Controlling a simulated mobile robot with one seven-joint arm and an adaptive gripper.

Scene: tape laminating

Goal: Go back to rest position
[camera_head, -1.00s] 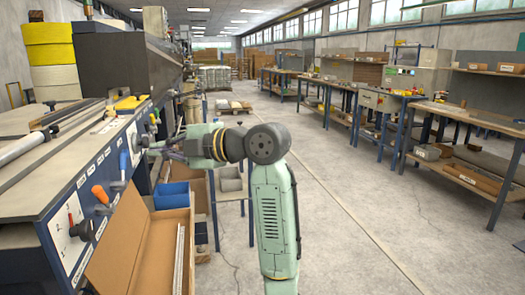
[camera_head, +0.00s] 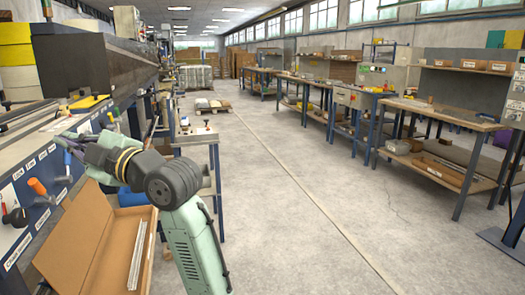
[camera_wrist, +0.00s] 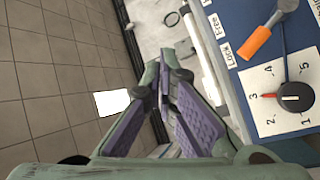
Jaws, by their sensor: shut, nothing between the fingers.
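My gripper (camera_head: 66,146) is at the left in the head view, beside the front panel of the laminating machine (camera_head: 42,158). In the wrist view the fingers of my gripper (camera_wrist: 165,78) show green with purple pads, their tips together and nothing between them. The machine's blue panel, with an orange lever (camera_wrist: 256,42) and a black dial (camera_wrist: 295,97) on a numbered white plate, lies to the right of the fingers there. The gripper appears apart from these controls.
An open cardboard box (camera_head: 143,225) holding pale strips stands below my arm. A small table (camera_head: 198,137) stands just beyond the arm. Workbenches (camera_head: 440,112) line the right side. The grey floor (camera_head: 290,200) in the middle is clear.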

